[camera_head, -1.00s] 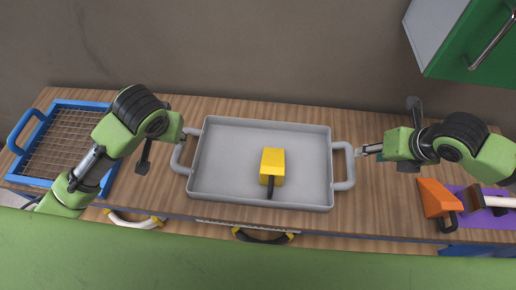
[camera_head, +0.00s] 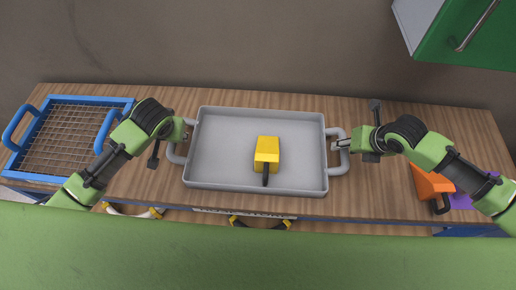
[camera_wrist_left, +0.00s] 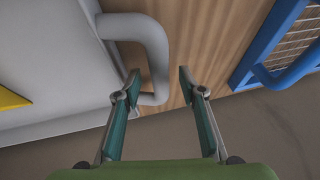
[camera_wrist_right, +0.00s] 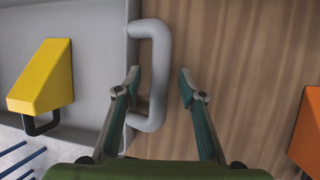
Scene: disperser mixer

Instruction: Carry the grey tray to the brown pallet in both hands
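The grey tray (camera_head: 215,150) lies on the wooden worktop, with a loop handle at each end. A yellow wedge-shaped block with a dark handle (camera_head: 267,150) lies in it. I see no brown pallet.
A blue-framed mesh rack (camera_head: 85,100) stands at the left of the worktop (camera_head: 230,95). An orange block (camera_head: 428,184) and a purple mat (camera_head: 462,200) lie at the right, partly behind my arm. A green cabinet (camera_head: 470,40) hangs at upper right.

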